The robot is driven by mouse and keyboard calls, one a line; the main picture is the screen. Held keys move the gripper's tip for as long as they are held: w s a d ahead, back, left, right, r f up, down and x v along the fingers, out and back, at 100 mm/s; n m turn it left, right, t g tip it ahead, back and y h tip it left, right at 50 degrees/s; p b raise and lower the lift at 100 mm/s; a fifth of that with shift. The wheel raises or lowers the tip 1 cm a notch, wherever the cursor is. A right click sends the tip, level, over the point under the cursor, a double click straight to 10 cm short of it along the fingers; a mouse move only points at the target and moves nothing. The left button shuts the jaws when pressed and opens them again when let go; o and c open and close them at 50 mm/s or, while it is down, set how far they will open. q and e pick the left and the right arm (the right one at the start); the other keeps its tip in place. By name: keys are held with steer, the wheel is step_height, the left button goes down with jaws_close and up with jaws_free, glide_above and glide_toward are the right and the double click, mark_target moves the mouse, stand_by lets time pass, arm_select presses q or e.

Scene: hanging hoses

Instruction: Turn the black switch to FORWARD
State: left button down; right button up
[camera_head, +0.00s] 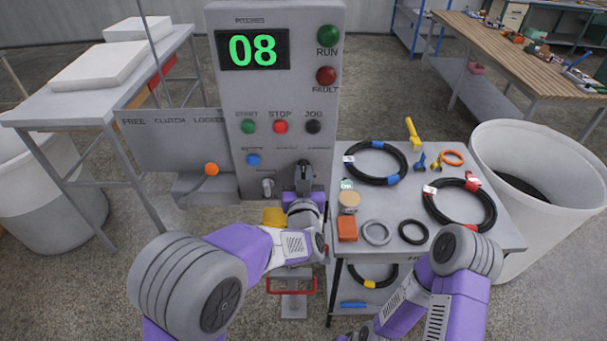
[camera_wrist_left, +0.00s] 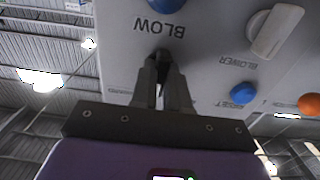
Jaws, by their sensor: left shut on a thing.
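The grey machine panel (camera_head: 215,120) stands in front of me. My left gripper (camera_head: 303,168) is at its lower right, shut on the black switch, a small dark piece. The wrist view is upside down relative to the labels and shows the fingertips (camera_wrist_left: 160,60) closed around the black switch (camera_wrist_left: 160,53) against the panel face.
Beside the switch are a grey knob (camera_head: 268,187), a blue button (camera_head: 253,159) and an orange lever knob (camera_head: 211,169). A side table (camera_head: 400,228) with coiled hoses stands close to the right. A white bin (camera_head: 505,250) is beyond it.

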arm_select(q)
steer(key=shift+f, duration=0.1)
steer(key=c, duration=1.1)
jaws_free()
steer(key=shift+s, duration=0.15)
steer(key=s, duration=0.7)
steer(key=shift+s, duration=0.15)
